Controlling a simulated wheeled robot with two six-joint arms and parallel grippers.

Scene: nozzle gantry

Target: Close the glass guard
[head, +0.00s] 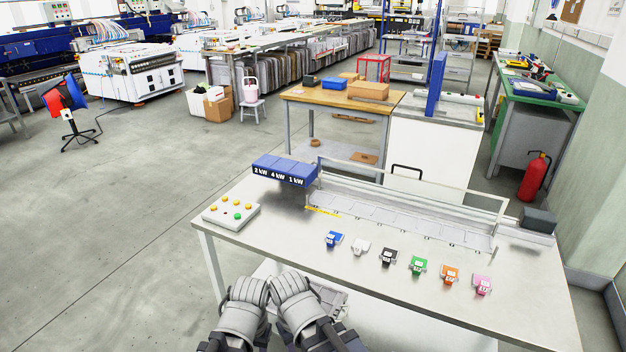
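The glass guard (440,187) is a clear panel with a pale frame at the back of the long grey tray (390,213) on the table. It stands raised, tilted up along the tray's rear edge, and the tray's front is uncovered. A black handle (407,168) shows at the guard's top edge. My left gripper (249,290) and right gripper (290,287) are side by side at the table's near edge, low in the picture, well apart from the guard. Their fingers are too foreshortened to tell open from shut.
A row of small coloured nozzle blocks (418,265) lies in front of the tray. A button box (231,212) and blue kW blocks (285,170) are at the left. A dark box (538,220) sits at the tray's right end. The table front is mostly clear.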

